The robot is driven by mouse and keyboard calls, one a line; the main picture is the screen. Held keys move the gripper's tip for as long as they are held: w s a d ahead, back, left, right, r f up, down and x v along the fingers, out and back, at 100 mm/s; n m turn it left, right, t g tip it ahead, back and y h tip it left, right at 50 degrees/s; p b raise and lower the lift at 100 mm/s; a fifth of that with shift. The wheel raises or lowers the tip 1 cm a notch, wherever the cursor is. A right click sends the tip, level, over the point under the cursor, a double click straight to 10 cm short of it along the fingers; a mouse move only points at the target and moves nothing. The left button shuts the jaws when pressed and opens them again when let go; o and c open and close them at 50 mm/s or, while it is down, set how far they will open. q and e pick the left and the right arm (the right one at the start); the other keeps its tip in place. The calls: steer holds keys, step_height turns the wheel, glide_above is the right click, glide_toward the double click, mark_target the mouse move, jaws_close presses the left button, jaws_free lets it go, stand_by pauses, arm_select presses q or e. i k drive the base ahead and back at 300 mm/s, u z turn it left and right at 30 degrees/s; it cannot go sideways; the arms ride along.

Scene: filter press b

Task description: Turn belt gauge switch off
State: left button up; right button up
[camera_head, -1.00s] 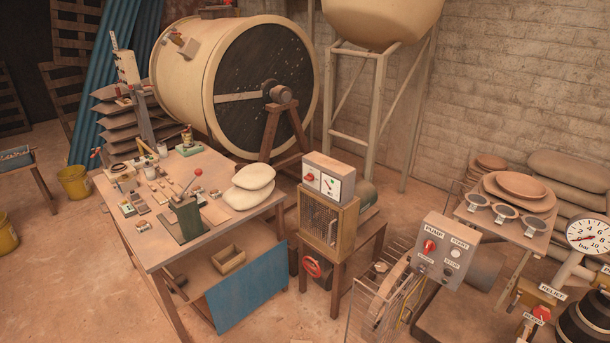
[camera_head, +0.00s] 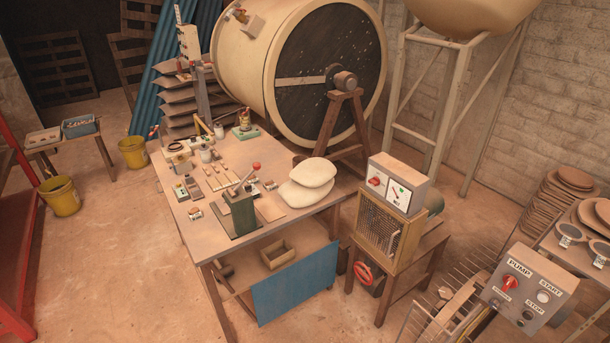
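A grey switch box (camera_head: 398,183) stands on top of a wooden-framed mesh guard (camera_head: 384,229), right of centre. Its front has a red knob (camera_head: 376,182) on a white plate and a second white plate (camera_head: 397,193) with a small green mark. The lettering is too small to read, so I cannot tell for sure that this is the belt gauge switch or how it is set. A red handwheel (camera_head: 364,273) shows below the guard. Neither of my grippers is in view.
A workbench (camera_head: 215,264) with tools and a hand press (camera_head: 239,212) stands left of the box. A pump control panel (camera_head: 528,289) is at the lower right. A large drum (camera_head: 283,55) stands behind. The floor (camera_head: 110,270) at the left is open, beside yellow buckets (camera_head: 62,197).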

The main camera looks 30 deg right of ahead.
mark_target(375, 181)
steer(key=u, duration=0.35)
steer(key=i, duration=1.35)
steer(key=z, duration=0.55)
